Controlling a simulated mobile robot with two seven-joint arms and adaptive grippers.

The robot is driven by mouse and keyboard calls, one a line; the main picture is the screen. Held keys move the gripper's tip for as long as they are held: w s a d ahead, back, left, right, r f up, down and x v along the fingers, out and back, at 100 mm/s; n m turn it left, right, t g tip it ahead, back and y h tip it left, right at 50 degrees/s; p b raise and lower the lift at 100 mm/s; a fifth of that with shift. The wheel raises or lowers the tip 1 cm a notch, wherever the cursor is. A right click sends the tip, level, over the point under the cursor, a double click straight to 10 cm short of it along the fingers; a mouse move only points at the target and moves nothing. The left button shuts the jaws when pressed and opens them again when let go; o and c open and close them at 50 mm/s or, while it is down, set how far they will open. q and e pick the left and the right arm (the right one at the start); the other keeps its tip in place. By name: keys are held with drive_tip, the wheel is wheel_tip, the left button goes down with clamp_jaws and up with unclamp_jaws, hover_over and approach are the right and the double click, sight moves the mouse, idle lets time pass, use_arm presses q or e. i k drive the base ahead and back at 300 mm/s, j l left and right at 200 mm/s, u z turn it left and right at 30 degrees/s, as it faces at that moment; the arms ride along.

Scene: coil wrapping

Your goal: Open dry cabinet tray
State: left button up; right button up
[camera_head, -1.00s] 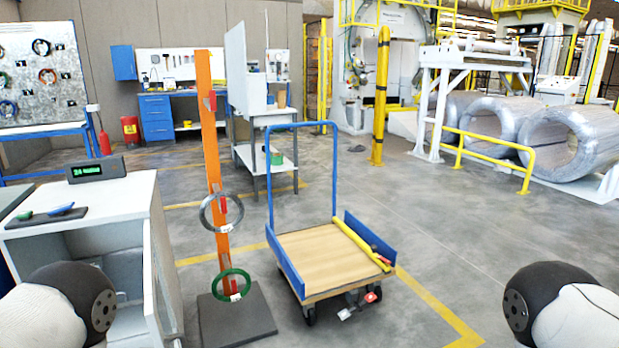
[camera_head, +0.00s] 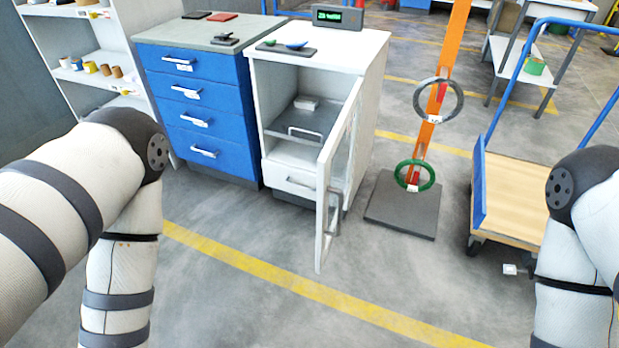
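The white dry cabinet (camera_head: 366,60) stands in the upper middle of the head view, with a dark display (camera_head: 338,16) on top. Its glass door (camera_head: 338,165) is swung open towards me. Inside, a grey tray (camera_head: 310,116) with a light handle at its front holds a small pale object (camera_head: 306,103). The tray looks pushed into the cabinet. A white drawer with a handle sits below it. My arms show at the left and right edges, apart from the cabinet. Neither gripper is in view.
A blue drawer unit (camera_head: 203,109) stands directly left of the cabinet. An orange post (camera_head: 448,50) on a dark base (camera_head: 403,205) carries rings on the right. A trolley (camera_head: 510,190) stands further right. The floor before the cabinet is clear, apart from the open door.

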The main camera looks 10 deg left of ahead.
sight(313, 129)
drive_tip(key=i+j+z, duration=0.25)
drive_tip(key=i+j, duration=0.2)
drive_tip(key=i, duration=0.2)
drive_tip(key=i+j+z, duration=0.2)
drive_tip(key=i+j, duration=0.35)
drive_tip(key=i, duration=0.1)
